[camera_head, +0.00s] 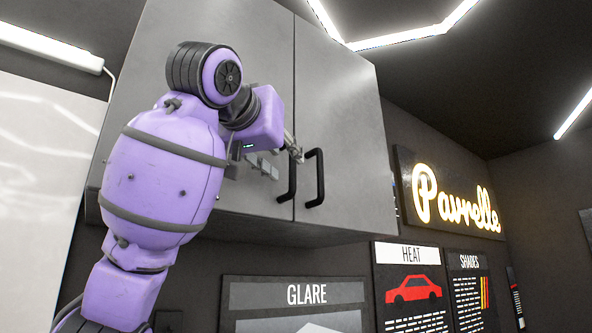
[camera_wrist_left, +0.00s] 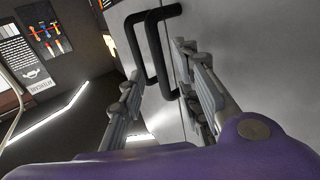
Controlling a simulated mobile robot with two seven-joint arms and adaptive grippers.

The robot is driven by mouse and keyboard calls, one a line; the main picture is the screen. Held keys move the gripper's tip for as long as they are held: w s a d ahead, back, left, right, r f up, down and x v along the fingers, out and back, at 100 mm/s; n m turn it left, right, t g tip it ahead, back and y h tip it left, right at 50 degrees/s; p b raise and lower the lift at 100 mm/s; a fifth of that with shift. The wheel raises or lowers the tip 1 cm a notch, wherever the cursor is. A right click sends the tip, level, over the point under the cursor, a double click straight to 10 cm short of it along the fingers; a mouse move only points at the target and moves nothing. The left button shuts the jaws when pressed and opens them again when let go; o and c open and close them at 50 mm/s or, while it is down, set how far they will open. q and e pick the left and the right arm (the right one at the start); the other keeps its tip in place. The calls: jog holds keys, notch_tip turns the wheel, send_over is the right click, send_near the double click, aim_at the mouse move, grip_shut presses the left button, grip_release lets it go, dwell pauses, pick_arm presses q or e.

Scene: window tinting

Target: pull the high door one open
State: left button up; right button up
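A grey wall cabinet has two doors, a left door (camera_head: 262,40) and a right door (camera_head: 340,110), both shut. Which is high door one I cannot tell. Each has a black bar handle by the middle seam: the left handle (camera_head: 291,180) and the right handle (camera_head: 317,180). My left gripper (camera_head: 284,161) is open in front of the doors near the left handle. In the left wrist view (camera_wrist_left: 160,64) its fingers are spread, with the black handles showing between them. Contact with either handle cannot be told. My left arm hides part of the left door. My right gripper is not in view.
Below the cabinet hang a GLARE board (camera_head: 295,293), a HEAT poster (camera_head: 412,290) and a SHADES poster (camera_head: 470,290). A lit sign (camera_head: 455,200) is on the wall to the right. The space in front of the right door looks clear.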

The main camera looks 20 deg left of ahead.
aim_at(291, 164)
pick_arm(q)
jog(key=shift+w+d, duration=0.1)
jog(key=shift+w, duration=2.25)
jog(key=shift+w+d, duration=0.1)
jog(key=shift+w, duration=0.3)
jog(key=shift+s, duration=0.15)
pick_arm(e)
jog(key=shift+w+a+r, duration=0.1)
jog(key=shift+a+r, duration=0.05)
pick_arm(q)
grip_shut()
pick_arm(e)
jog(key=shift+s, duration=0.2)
